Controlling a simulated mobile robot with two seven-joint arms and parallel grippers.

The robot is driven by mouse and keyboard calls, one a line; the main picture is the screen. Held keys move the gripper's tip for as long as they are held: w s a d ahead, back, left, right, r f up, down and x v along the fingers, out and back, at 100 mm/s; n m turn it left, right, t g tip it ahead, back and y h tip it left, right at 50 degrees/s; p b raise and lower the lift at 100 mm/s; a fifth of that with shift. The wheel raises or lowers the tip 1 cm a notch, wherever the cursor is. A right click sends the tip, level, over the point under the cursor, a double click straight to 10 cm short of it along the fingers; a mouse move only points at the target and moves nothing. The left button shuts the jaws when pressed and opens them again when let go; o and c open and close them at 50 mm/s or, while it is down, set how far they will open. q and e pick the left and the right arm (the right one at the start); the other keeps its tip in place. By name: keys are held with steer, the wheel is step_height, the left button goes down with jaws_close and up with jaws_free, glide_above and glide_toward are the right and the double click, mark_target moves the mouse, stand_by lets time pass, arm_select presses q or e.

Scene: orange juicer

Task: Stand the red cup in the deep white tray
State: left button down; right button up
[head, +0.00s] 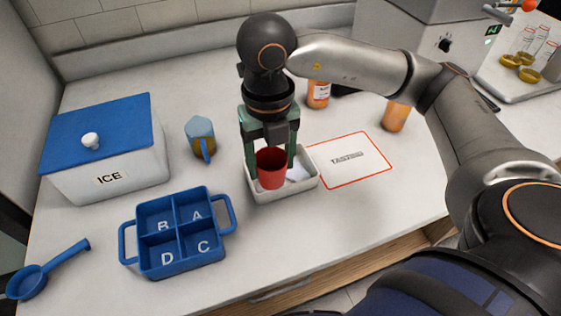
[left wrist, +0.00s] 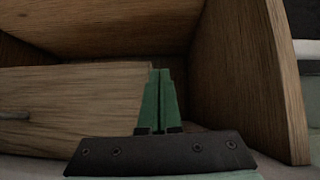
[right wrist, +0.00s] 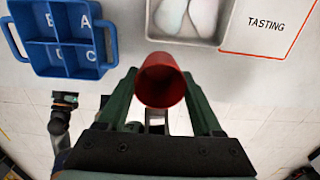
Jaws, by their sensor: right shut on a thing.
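The red cup (head: 271,170) is held between the fingers of my right gripper (head: 270,160), mouth upward. In the head view it overlaps the deep white tray (head: 310,184). I cannot tell whether its base touches the tray floor. In the right wrist view the cup (right wrist: 162,85) sits between the fingertips (right wrist: 162,88), and the white tray (right wrist: 207,43) shows beyond it. Pale rounded items (right wrist: 190,15) lie in the tray. My left gripper (left wrist: 158,100) shows only in the left wrist view, its fingers together and empty, near wooden drawer panels.
A blue divided caddy (head: 180,232) stands left of the tray, with a blue-topped jug (head: 201,135) and ice box (head: 110,160) behind. The tasting mat (head: 350,160) lies bare to the right.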

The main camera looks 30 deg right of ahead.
mark_target(277, 151)
steer(key=w+d+f, duration=0.2)
steer(key=w+d, duration=0.1)
steer(key=shift+d+f, duration=0.1)
steer(key=shift+f, duration=0.05)
steer(key=w+d+f, duration=0.1)
steer(key=w+f, duration=0.1)
steer(key=f, duration=0.1)
steer(key=d+f, duration=0.1)
steer(key=shift+w+d+f, duration=0.3)
steer(key=shift+w+f, duration=0.1)
steer(key=shift+w+d+f, duration=0.1)
steer(key=shift+f, duration=0.8)
steer(key=shift+w+d+f, duration=0.1)
steer(key=shift+f, duration=0.8)
steer(key=shift+f, duration=0.25)
steer(key=o, duration=1.3)
steer(key=shift+r, duration=0.1)
steer(key=shift+r, duration=0.1)
step_height(277, 151, up, 12)
steer(key=shift+r, duration=0.1)
